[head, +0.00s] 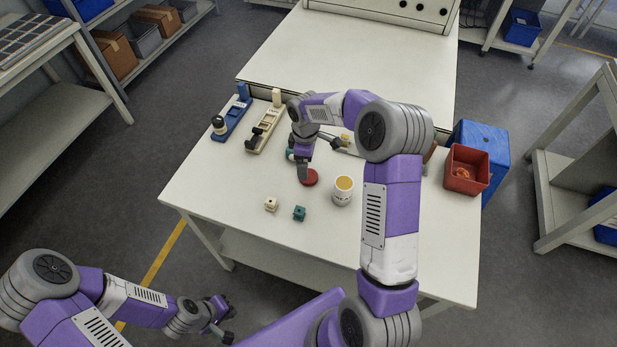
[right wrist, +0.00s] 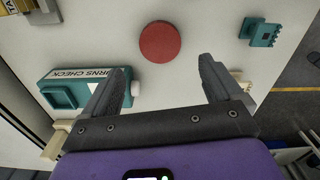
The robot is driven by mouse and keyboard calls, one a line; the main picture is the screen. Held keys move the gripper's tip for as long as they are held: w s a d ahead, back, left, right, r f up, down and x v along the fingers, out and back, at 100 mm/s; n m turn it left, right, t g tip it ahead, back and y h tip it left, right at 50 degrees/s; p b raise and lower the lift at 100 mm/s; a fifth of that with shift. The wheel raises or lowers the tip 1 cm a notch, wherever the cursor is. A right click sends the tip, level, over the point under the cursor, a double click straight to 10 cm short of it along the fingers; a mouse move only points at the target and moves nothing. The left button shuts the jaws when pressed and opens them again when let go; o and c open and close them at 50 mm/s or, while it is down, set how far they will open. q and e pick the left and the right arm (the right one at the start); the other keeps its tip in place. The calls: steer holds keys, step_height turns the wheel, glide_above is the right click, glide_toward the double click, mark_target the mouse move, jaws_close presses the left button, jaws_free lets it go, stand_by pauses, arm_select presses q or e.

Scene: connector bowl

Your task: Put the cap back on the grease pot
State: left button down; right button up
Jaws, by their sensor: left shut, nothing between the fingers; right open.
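The grease pot (head: 342,195) is a white labelled cup standing upright on the table, its top open with yellowish contents showing. The red round cap (head: 312,177) lies flat on the table, just left of the pot. My right gripper (head: 303,178) points down over the cap's left side and hides part of it. In the right wrist view the cap (right wrist: 160,42) lies ahead of the open, empty fingers (right wrist: 165,75), roughly centred between them and not gripped. My left gripper (head: 224,322) is shut and empty, low in front of the table's near left edge.
A cream connector (head: 270,205) and a teal connector (head: 299,214) lie near the front. Blue (head: 231,117) and cream (head: 264,128) fixtures stand back left; a teal fixture (right wrist: 62,92) shows beside the right fingers. A red bin (head: 466,172) stands right. The front left tabletop is clear.

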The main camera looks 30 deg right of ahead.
mark_target(309, 177)
steer(key=shift+f, duration=0.55)
steer(key=shift+f, duration=0.1)
steer(key=f, duration=0.1)
steer(key=f+b, duration=0.1)
steer(key=f, duration=0.3)
steer(key=shift+s+d, duration=0.2)
steer(key=shift+s, duration=0.1)
steer(key=c, duration=1.1)
